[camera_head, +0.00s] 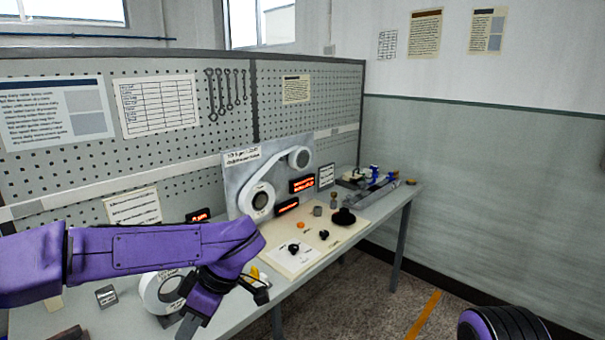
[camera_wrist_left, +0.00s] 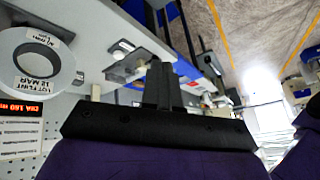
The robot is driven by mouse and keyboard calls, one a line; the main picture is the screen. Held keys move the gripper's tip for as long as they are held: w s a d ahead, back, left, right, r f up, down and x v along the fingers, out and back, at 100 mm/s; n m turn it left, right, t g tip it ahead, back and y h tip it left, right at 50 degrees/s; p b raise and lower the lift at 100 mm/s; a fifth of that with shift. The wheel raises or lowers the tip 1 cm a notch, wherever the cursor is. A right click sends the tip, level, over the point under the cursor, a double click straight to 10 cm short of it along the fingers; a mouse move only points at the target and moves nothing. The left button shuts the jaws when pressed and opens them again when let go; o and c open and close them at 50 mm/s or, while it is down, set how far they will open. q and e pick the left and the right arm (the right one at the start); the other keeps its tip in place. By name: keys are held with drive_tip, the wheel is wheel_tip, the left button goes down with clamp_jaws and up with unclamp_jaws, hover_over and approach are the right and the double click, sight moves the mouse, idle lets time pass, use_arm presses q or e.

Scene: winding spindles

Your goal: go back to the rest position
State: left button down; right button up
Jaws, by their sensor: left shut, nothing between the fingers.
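My left arm reaches in from the left in the head view, above the workbench (camera_head: 120,318). Its gripper (camera_head: 262,291) shows small and dark near the bench's front edge. In the left wrist view the two dark fingers of this gripper (camera_wrist_left: 162,84) are together, with nothing between them. A purple and black part of my right arm shows at the lower right of the head view; its gripper is out of view.
A white roll (camera_head: 160,292) stands on the bench, partly behind my left arm. A grey panel with a reel and belt (camera_head: 262,198) stands farther back. A white mat (camera_head: 292,258) holds small dark parts. Open floor lies right of the bench.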

use_arm(q)
drive_tip(key=w+a+f+t+y, duration=0.3)
drive_tip(key=w+a+f+t, duration=0.1)
drive_tip(key=w+f+t, duration=0.3)
drive_tip(key=s+f+m+t+h+b, duration=0.1)
drive_tip(key=s+f+m+t+h, duration=0.15)
drive_tip(key=f, duration=0.65)
drive_tip(key=s+f+m+t+h+b, duration=0.15)
drive_tip(key=s+f, duration=0.25)
drive_tip(key=f, duration=0.5)
drive_tip(key=s+a+f+m+g, duration=0.1)
drive_tip(key=s+f, duration=0.3)
drive_tip(key=s, duration=0.4)
drive_tip(key=s+a+f+m+g+h, duration=0.1)
drive_tip(key=s+a+f+m+g, duration=0.1)
drive_tip(key=s+f, duration=0.3)
drive_tip(key=s+a+f+m+g+b, duration=0.1)
drive_tip(key=s+f, duration=0.4)
drive_tip(key=s, duration=0.7)
drive_tip(key=a+m+g, duration=0.1)
drive_tip(key=a+m, duration=0.1)
drive_tip(key=shift+s+m+h, duration=0.3)
drive_tip(key=shift+m, duration=0.1)
